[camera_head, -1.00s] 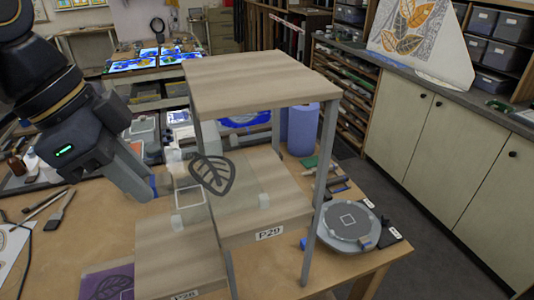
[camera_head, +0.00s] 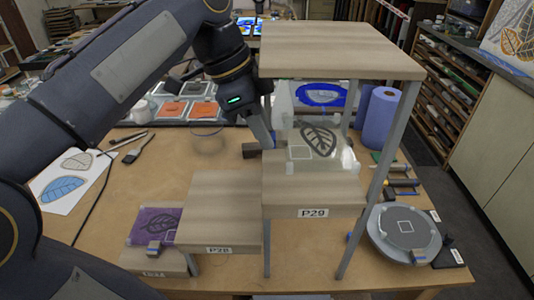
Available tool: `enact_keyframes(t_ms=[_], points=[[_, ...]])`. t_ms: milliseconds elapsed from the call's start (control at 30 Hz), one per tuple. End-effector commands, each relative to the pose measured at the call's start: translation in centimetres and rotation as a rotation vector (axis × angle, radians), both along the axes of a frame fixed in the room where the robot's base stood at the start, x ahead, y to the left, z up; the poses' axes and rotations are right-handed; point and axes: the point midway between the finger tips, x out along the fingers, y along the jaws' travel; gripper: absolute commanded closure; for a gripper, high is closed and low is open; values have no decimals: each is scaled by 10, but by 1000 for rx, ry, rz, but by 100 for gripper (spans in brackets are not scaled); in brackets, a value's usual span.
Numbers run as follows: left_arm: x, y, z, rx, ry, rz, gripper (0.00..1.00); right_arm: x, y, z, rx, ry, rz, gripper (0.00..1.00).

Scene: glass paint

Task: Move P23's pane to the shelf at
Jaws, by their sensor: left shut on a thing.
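A clear pane with a dark leaf outline (camera_head: 318,141) and a small white square mark is at the middle shelf, labelled P29 (camera_head: 340,198), under the top board. My left gripper (camera_head: 266,146) comes in from the left and is shut on the pane's left side. I cannot tell whether the pane touches the shelf. A lower shelf, labelled P28 (camera_head: 215,205), is to its left. A purple pane with a leaf outline (camera_head: 150,224) lies on the lowest step (camera_head: 150,262), whose label is hard to read. My right gripper is not in view.
The top board (camera_head: 340,50) and its grey posts (camera_head: 378,180) surround the P29 shelf. A blue roll (camera_head: 380,118) stands behind it. A round turntable (camera_head: 403,230) is at right. Leaf drawings (camera_head: 68,178) lie at left. The table's front left is partly hidden by my arm.

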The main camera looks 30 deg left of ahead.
Motion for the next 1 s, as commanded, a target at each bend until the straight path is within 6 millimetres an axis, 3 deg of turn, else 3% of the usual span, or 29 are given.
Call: enact_keyframes(t_ms=[267, 433, 867, 900, 1000], points=[[15, 0, -20, -1, 0, 0, 100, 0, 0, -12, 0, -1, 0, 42], [13, 0, -46, 0, -2, 2, 100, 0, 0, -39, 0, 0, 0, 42], [12, 0, -49, 0, -2, -1, 100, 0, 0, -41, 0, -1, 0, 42], [12, 0, -47, -1, -1, -1, 72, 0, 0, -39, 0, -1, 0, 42], [12, 0, -47, -1, -1, 0, 59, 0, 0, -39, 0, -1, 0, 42]])
